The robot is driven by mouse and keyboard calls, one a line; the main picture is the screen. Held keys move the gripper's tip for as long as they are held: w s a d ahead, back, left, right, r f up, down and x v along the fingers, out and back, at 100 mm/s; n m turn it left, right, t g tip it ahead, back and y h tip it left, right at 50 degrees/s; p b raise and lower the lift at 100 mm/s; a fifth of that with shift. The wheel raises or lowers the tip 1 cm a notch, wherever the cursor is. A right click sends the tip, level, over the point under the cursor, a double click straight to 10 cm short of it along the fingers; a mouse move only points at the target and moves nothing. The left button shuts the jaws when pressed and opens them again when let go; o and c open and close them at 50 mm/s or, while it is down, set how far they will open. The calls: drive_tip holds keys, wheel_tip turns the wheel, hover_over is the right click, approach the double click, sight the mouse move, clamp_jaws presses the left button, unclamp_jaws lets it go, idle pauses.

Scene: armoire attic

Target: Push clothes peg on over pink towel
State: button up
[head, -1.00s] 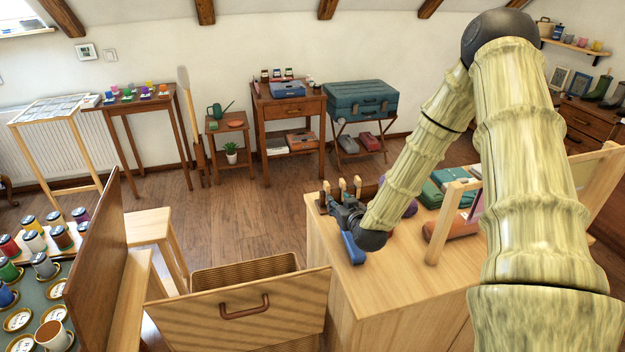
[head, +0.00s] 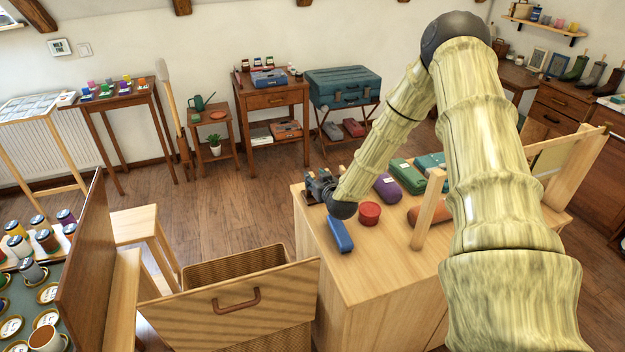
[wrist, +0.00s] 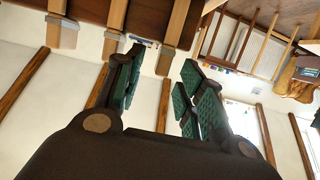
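Wooden clothes pegs stand in a dark holder at the far left corner of the wooden table (head: 375,285); my arm hides most of them in the head view. In the wrist view, a row of pegs (wrist: 175,38) crosses the top, just beyond my fingertips. My gripper (head: 320,186) is at the holder, and in the wrist view (wrist: 160,62) its green-padded fingers are apart with nothing clearly held. A peg lies roughly in line with the gap. The pink towel is not visible now; my arm covers part of the rail with wooden posts (head: 430,208).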

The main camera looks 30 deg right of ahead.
sight(313, 175)
drive_tip(key=x, duration=0.3)
drive_tip(key=shift+w+p, duration=0.3)
drive_tip(key=shift+p, duration=0.05)
drive_tip(key=shift+s+r, duration=0.1)
drive_tip(key=shift+s, duration=0.05)
clamp_jaws()
